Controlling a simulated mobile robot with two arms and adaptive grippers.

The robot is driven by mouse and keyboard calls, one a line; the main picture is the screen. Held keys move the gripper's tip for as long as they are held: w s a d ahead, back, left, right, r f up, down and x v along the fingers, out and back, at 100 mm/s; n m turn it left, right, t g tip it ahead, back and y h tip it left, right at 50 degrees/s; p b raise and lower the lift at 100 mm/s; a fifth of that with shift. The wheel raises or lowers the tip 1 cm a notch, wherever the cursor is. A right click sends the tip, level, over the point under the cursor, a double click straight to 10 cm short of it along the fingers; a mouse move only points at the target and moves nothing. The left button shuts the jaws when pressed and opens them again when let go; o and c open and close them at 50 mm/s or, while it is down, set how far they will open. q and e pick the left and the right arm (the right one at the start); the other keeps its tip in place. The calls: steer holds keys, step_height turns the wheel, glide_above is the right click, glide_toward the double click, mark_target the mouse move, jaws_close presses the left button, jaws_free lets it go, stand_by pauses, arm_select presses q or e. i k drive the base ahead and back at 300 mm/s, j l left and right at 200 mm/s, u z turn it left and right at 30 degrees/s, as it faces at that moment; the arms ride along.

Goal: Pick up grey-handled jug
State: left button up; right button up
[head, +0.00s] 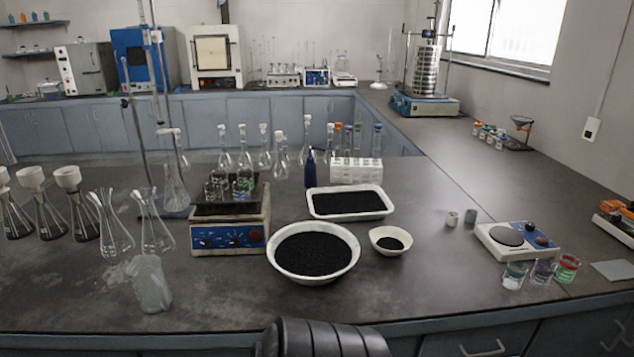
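A translucent, pale jug-like vessel (150,285) stands upright near the front edge of the bench at the left, just in front of two glass flasks. It is the nearest match to the grey-handled jug, but I cannot make out its handle clearly. Three small cups with green, purple and red colouring stand at the right; the red one (567,268) is outermost. No grey handle is clear on them. Neither of my grippers is in view.
A control box with a dark top (230,235) stands right of the vessel. A white bowl of black grains (314,278), a white tray (388,208) and a small bowl (391,252) fill the middle. Conical flasks (83,218) stand at left. The bench between small bowl and hotplate (518,254) is mostly clear.

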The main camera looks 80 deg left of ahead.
mark_target(148, 276)
steer(key=i+u, duration=0.15)
steer(key=u, duration=0.25)
steer(key=i+u, duration=0.15)
steer(key=u, duration=0.3)
steer(key=i+u, duration=0.15)
steer(key=u, duration=2.5)
